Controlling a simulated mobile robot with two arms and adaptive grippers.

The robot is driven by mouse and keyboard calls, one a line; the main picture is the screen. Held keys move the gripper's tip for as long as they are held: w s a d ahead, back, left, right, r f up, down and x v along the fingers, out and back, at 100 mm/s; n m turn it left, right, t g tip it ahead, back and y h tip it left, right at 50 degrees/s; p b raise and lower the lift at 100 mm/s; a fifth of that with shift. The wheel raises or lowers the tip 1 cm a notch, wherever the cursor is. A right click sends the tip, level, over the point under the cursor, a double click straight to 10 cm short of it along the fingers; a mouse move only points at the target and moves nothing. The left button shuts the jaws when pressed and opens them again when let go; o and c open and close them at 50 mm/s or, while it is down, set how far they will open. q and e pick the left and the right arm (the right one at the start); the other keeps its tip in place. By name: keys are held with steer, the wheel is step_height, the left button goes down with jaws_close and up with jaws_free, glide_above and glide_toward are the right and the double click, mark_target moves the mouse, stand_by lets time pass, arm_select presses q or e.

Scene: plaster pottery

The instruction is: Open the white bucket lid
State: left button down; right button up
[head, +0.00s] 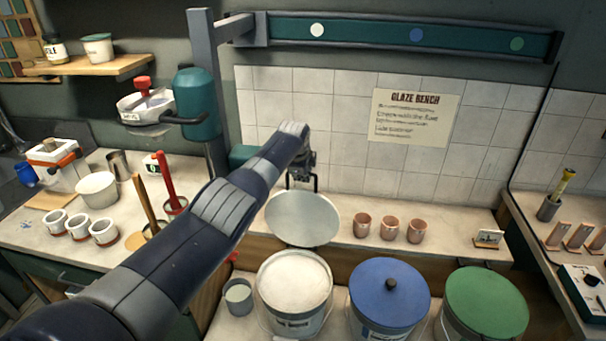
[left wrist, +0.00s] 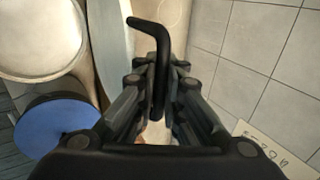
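The white bucket (head: 292,315) stands at the lower middle of the head view, with a pale surface inside its rim; its round top also shows in the left wrist view (left wrist: 42,35). The pale round lid (head: 302,220) is off the bucket, behind and above it, by the back counter's edge. In the left wrist view the lid (left wrist: 115,50) is a thin pale strip seen nearly edge-on. My left gripper (head: 302,178) is above the lid, its fingers closed around the lid's black bar handle (left wrist: 150,35). Whether the lid touches the counter cannot be told. My right gripper is out of view.
A blue-lidded bucket (head: 385,295) and a green-lidded bucket (head: 485,305) stand right of the white one. A small grey cup (head: 238,297) is left of it. Several copper-coloured cups (head: 389,229) stand on the back counter right of the lid, before the tiled wall.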

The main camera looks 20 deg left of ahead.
arm_select(q)
steer(key=c, duration=1.8)
jaws_free()
steer(key=shift+w+r, duration=0.1)
steer(key=shift+r, duration=0.1)
steer(key=shift+o, duration=0.5)
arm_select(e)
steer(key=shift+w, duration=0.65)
arm_select(q)
steer(key=shift+s+r, duration=0.25)
steer(key=shift+r, duration=0.1)
steer(key=v, duration=1.1)
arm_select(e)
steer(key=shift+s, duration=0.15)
arm_select(q)
steer(key=shift+s, duration=0.15)
